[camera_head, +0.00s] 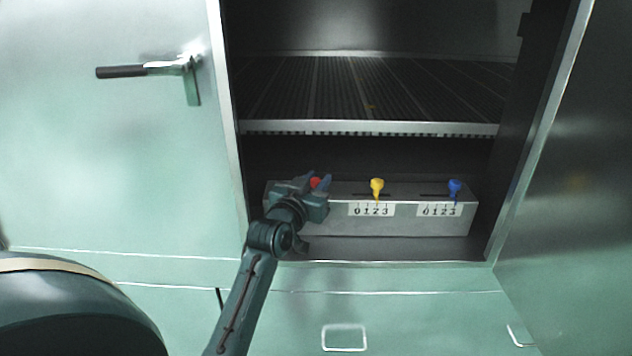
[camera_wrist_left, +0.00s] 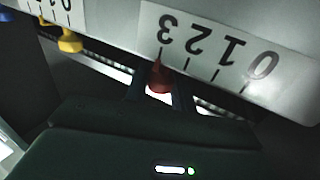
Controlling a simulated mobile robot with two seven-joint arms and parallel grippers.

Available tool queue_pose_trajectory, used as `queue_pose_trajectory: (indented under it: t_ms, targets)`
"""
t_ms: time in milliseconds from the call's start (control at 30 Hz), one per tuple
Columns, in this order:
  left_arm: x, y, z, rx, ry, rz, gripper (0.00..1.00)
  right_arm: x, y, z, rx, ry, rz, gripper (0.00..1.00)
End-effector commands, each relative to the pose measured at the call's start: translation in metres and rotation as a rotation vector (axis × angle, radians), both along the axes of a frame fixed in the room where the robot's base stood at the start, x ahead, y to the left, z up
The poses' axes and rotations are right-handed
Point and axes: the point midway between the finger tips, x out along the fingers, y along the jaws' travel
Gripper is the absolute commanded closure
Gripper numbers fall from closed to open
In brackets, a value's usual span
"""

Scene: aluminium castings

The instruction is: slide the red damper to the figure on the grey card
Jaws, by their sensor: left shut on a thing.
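The red damper (camera_head: 315,182) is a small red knob at the left end of a grey box low in the open cabinet. My left gripper (camera_head: 317,184) is shut on it and hides part of it. In the left wrist view, the red damper (camera_wrist_left: 158,78) sits between the fingers (camera_wrist_left: 158,92). Its pointer is beside the tick at the 3 end of its white scale (camera_wrist_left: 205,45), which appears upside down there. In the head view my gripper covers this scale. I see no grey card. My right gripper is out of view.
A yellow knob (camera_head: 377,186) and a blue knob (camera_head: 455,187) stand on the same box (camera_head: 330,222), each above a 0-to-3 scale. A slatted shelf (camera_head: 370,128) hangs above. The cabinet's side walls close in left and right. A door handle (camera_head: 150,70) is at upper left.

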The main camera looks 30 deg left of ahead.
Motion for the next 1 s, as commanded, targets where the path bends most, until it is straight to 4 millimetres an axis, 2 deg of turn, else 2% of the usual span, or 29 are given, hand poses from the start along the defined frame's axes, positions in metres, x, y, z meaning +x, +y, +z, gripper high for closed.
queue_pose_trajectory:
  t_ms: [100,333,633,967,1000]
  targets:
    - [0.0,0.0,0.0,0.0,0.0,0.0,1.0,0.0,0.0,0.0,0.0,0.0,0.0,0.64]
    - [0.0,0.001,0.0,0.0,0.001,0.001,1.0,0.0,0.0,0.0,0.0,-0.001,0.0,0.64]
    - [-0.019,0.032,0.0,0.003,0.004,0.001,1.0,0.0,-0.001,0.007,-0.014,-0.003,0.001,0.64]
    - [-0.021,0.034,-0.001,0.0,0.002,-0.001,1.0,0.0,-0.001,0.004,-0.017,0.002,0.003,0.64]
    - [-0.021,0.034,-0.001,0.0,0.002,-0.001,0.72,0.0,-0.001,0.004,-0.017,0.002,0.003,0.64]
